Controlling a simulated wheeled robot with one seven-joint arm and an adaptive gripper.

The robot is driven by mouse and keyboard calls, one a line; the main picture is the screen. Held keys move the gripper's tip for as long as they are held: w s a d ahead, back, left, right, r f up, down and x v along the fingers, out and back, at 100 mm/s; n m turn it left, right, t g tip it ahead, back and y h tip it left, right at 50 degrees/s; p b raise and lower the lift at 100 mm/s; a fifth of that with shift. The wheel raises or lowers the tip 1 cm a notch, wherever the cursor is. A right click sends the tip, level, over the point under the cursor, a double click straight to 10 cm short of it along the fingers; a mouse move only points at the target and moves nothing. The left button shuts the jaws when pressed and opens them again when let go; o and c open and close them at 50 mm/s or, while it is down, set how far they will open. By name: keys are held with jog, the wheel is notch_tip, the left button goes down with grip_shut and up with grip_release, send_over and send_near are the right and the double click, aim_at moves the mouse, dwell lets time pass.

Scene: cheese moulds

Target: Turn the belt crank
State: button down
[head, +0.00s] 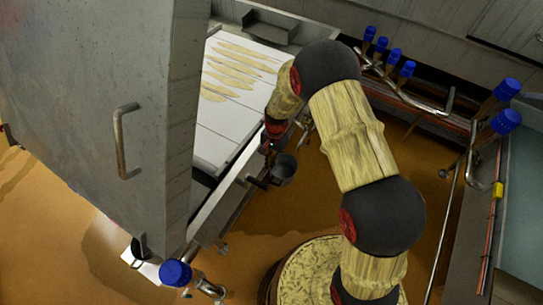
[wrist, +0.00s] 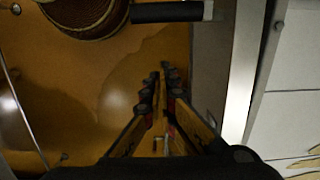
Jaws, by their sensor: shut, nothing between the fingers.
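The belt crank shows in the wrist view as a black round bar (wrist: 166,12) with a grey end piece beside the belt's metal side rail. In the head view its dark parts (head: 257,183) stick out from the front side of the belt frame. My gripper (wrist: 163,72) has its fingers together and empty, pointing towards the crank. A strip of floor shows between the fingertips and the bar, and I see no contact. In the head view my gripper is small and dark near the frame, partly hidden by my own arm.
The white belt (head: 222,125) carries several pale flat pieces (head: 240,62). A large grey cabinet (head: 95,95) with a bar handle stands at the left. Pipes with blue-capped valves (head: 393,56) line the back right. Wet brown floor (head: 255,235) lies open in front of the belt.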

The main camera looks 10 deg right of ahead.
jog(key=s+a+f, duration=0.2)
jog(key=s, duration=0.1)
jog(key=shift+s+a, duration=0.15)
jog(key=shift+a, duration=0.1)
jog(key=shift+s+r, duration=0.1)
jog(key=shift+s+a+r, duration=0.15)
jog(key=shift+s+a, duration=0.45)
jog(key=shift+s, duration=0.1)
jog(key=w+d+r+p, duration=0.2)
jog(key=w+r, duration=0.1)
jog(key=r, duration=0.8)
jog(key=shift+d+p, duration=0.2)
jog(key=shift+p, duration=0.1)
